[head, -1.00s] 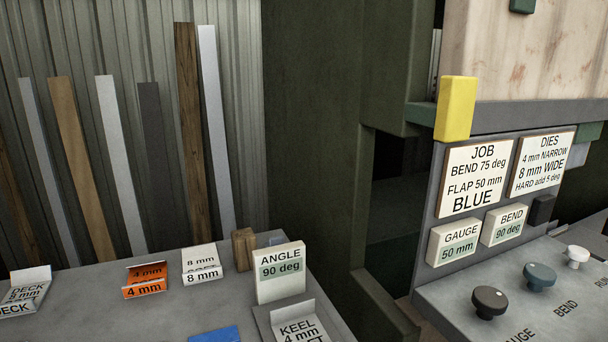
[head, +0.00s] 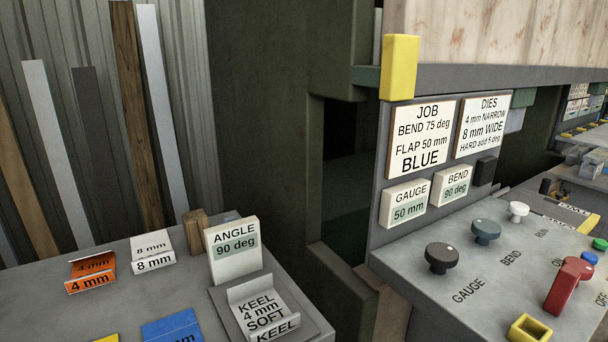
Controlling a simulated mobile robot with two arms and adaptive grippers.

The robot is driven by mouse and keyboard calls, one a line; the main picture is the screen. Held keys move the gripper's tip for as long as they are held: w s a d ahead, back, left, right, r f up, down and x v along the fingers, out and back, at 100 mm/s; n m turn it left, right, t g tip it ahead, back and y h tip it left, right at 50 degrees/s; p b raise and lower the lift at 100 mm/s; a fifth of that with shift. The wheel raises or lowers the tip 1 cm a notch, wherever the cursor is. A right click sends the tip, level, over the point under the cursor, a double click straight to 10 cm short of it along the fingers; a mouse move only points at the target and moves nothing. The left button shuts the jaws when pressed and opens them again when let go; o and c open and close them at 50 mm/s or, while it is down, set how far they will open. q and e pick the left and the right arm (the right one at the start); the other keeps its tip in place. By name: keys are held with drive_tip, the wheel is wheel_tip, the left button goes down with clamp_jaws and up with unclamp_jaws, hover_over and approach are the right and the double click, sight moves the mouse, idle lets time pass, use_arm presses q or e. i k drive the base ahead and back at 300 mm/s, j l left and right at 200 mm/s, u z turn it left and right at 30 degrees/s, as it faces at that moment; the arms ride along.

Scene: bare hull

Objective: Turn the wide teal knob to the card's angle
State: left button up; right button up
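The wide teal knob (head: 486,231) stands on the sloped grey control panel (head: 420,262), by the label BEND. The job card (head: 424,139) on the upright panel reads JOB, BEND 75 deg, FLAP 50 mm, BLUE. The dies card (head: 483,127) reads 4 mm NARROW, 8 mm WIDE, HARD add 5 deg. The bend display (head: 451,186) reads 90 deg and the gauge display (head: 405,204) reads 50 mm. Neither of my grippers shows in the head view, so nothing of mine is seen at the knob.
A dark gauge knob (head: 442,257), a white run knob (head: 518,211) and a red lever (head: 568,286) share the panel. On the left bench, an angle display (head: 234,249) reads 90 deg behind a KEEL 4 mm SOFT piece (head: 262,306). A yellow block (head: 399,67) juts out above.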

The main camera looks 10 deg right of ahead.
sight(485, 230)
drive_tip(key=z, duration=0.9)
